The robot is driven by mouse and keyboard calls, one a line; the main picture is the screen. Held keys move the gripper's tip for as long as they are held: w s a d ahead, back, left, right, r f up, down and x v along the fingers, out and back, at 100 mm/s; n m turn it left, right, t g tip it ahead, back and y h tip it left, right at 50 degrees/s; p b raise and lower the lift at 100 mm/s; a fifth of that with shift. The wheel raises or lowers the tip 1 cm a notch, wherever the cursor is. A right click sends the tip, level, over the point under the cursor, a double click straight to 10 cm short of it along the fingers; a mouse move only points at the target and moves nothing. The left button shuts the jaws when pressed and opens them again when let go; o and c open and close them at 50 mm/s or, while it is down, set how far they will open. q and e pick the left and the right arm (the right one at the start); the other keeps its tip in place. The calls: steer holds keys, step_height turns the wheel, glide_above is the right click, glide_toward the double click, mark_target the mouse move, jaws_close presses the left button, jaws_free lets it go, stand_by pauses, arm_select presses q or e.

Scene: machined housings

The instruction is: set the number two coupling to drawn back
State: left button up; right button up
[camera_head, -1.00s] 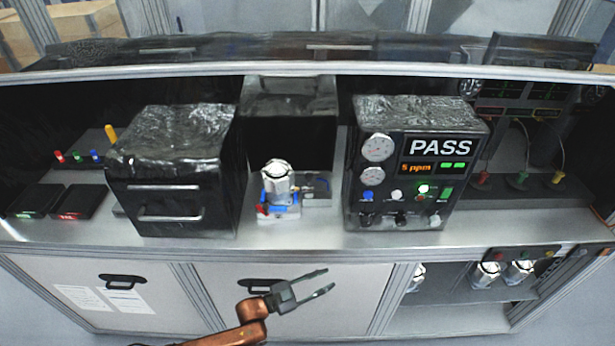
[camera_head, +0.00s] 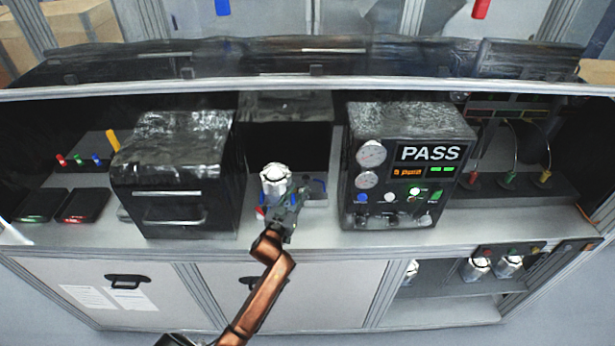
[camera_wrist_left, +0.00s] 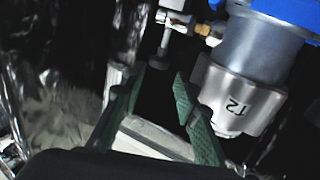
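A silver housing (camera_head: 274,176) stands upright on a fixture in the middle of the bench. In the left wrist view the housing (camera_wrist_left: 240,85) shows at the upper right, with a mark like "T2" upside down and a blue collar (camera_wrist_left: 285,10). A small brass-coloured fitting (camera_wrist_left: 203,29) on a grey metal piece sits beside it at the top. I cannot tell which part is the number two coupling. My left gripper (camera_head: 290,195) is in front of the fixture, partly covering it. In the wrist view its green fingers (camera_wrist_left: 161,74) are apart, with nothing between them. My right gripper is not in view.
A black box with a handle (camera_head: 172,192) stands left of the fixture. A black tester (camera_head: 408,166) reading "PASS" stands to the right. The bench's front strip (camera_head: 340,236) is clear.

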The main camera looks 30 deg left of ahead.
mark_target(304, 181)
arm_select(q)
steer(key=w, duration=0.5)
steer(key=w+a, duration=0.1)
steer(key=w, duration=0.1)
steer(key=shift+w+p, duration=0.15)
steer(key=shift+p, duration=0.15)
steer(key=shift+c, duration=0.6)
jaws_close()
